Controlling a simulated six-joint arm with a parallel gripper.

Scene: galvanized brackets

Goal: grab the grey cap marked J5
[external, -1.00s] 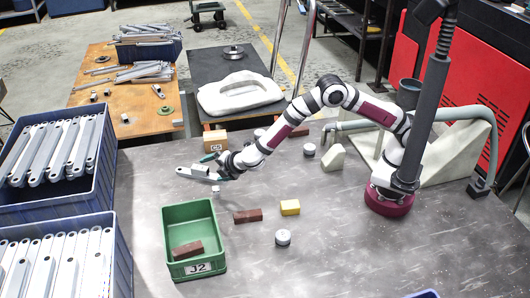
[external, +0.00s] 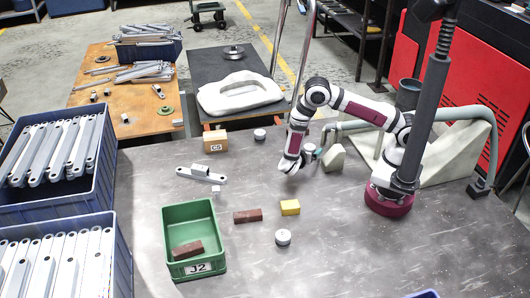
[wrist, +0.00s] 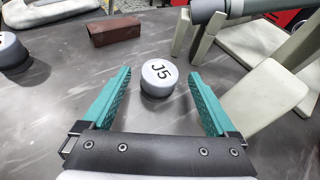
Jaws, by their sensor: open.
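The grey cap marked J5 (wrist: 160,79) stands upright on the dark table, its label facing up in the wrist view. My gripper (wrist: 160,73) is open, with one teal finger on each side of the cap and a gap between each finger and it. The cap lies toward the fingertip end of the opening, and nothing is held. In the external view my gripper (external: 318,154) is low beside the cap and the grey wedge, partly hidden by my wrist.
Another grey cap (wrist: 11,50) and a reddish-brown block (wrist: 115,31) lie to the left. A pale wedge (external: 333,157) stands close by on the right. A green bin marked J2 (external: 174,222), a metal bracket (external: 201,174) and a yellow block (external: 290,207) are farther off.

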